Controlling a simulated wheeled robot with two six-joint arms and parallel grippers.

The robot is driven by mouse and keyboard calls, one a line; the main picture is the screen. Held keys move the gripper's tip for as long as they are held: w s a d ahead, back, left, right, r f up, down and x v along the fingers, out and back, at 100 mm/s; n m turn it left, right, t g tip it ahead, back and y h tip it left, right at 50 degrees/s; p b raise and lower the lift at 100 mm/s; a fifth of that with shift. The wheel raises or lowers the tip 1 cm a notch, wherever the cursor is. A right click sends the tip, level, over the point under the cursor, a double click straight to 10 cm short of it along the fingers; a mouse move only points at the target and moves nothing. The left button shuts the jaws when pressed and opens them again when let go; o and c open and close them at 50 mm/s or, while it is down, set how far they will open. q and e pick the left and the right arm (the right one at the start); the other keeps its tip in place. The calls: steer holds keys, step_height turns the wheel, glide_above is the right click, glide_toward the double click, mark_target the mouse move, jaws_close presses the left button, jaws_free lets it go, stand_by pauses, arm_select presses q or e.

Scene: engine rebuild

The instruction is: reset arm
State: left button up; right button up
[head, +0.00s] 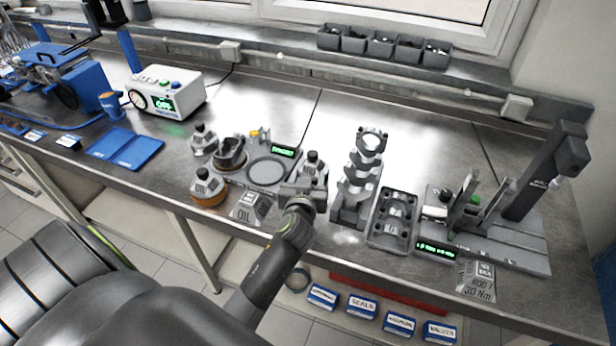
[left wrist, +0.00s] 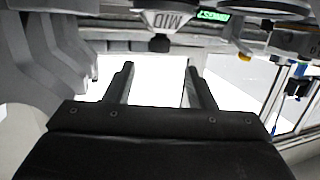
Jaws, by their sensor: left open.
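My left arm comes in from the lower left in the head view. Its gripper (head: 304,190) is over the front of the bench, beside a grey, dark-capped container (head: 315,166) that it partly overlaps in the picture. In the left wrist view the two fingers of the gripper (left wrist: 158,88) stand apart, with nothing between them. A grey piece marked MID (left wrist: 158,20) hangs upside down at the top of that view, beyond the fingers. My right gripper does not show.
A grey stand with crankshaft-like parts (head: 358,185) is just right of my gripper. A grey block with holes (head: 394,218) and a fixture with an upright post (head: 540,175) stand further right. Capped pots (head: 207,183) and a round tray (head: 268,170) are left.

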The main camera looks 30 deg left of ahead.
arm_select(q)
steer(key=shift+s, duration=0.1)
steer(key=s+f+g, duration=0.1)
steer(key=s, duration=0.1)
steer(key=s+a+g, duration=0.1)
steer(key=s, duration=0.1)
steer(key=s+a+f+g, duration=0.1)
steer(key=s, duration=0.1)
steer(key=shift+s+a+f, duration=0.25)
steer(key=shift+f, duration=0.1)
steer(key=s+d+f+m+g+h, duration=0.2)
steer(key=s+g+h, duration=0.15)
steer(key=s, duration=0.95)
steer(key=s+d+f+m+g+h, duration=0.25)
steer(key=s+g, duration=0.25)
steer(key=s, duration=0.7)
step_height(320, 180, down, 25)
steer(key=a+b, duration=0.2)
steer(key=b, duration=0.1)
steer(key=s+d+f+g+b, duration=0.1)
steer(key=s+f+g+b, duration=0.1)
steer(key=s+f, duration=1.3)
step_height(320, 180, down, 4)
steer(key=shift+s+d+f, duration=0.2)
steer(key=shift+s, duration=0.1)
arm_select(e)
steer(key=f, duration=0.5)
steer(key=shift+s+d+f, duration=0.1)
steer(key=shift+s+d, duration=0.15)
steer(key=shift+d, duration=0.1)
